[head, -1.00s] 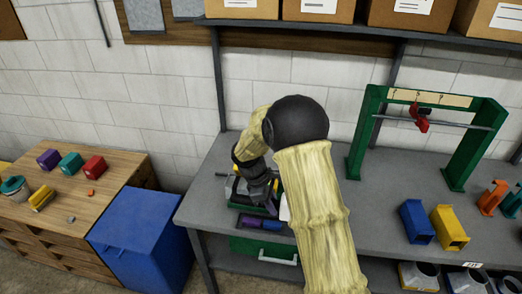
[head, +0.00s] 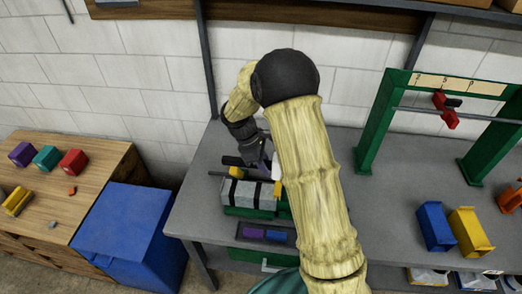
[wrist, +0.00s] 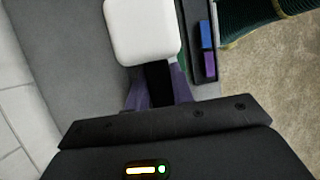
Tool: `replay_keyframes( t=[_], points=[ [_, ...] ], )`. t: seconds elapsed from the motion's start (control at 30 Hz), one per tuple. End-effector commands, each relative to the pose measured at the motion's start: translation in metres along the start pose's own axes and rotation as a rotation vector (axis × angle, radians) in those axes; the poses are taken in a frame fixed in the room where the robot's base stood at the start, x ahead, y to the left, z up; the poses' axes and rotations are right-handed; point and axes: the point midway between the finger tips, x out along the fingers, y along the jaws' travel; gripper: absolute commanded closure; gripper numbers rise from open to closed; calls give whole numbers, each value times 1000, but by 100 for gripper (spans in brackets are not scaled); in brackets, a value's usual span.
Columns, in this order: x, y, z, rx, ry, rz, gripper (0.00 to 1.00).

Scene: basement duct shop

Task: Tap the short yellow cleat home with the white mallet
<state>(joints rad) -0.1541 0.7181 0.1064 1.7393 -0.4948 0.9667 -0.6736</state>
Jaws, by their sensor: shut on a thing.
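My gripper (head: 264,167) is shut on the dark handle of the white mallet (head: 276,170). In the wrist view the mallet's pale square head (wrist: 142,31) sits just beyond the fingertips (wrist: 158,88), with the black handle between the purplish fingers. In the head view the gripper is at the back of a grey block with black bands (head: 248,194) on a green base. A small yellow piece (head: 239,169) is behind the block and another (head: 277,188) at its right end. I cannot tell which is the short cleat, nor whether the mallet touches anything.
A dark tray (head: 240,236) with blue and purple pieces lies at the bench's front edge. A blue bin (head: 130,232) stands left of the bench. A green frame (head: 373,128) and blue and yellow ducts (head: 435,227) stand to the right. My arm hides the bench's middle.

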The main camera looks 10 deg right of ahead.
Motion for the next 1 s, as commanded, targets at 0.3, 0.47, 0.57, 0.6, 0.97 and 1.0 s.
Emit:
replay_keyframes(
  t=[0.3, 0.47, 0.57, 0.6, 0.97, 1.0],
  points=[
    [0, 0, 0, 0, 0, 0, 100],
    [0, 0, 0, 0, 0, 0, 100],
    [2, 0, -1, 0, 0, 0, 100],
    [4, 0, -2, 0, 0, 0, 100],
    [34, 0, -14, 0, -1, 0, 100],
    [37, 0, -15, 0, -1, 0, 100]
  ],
)
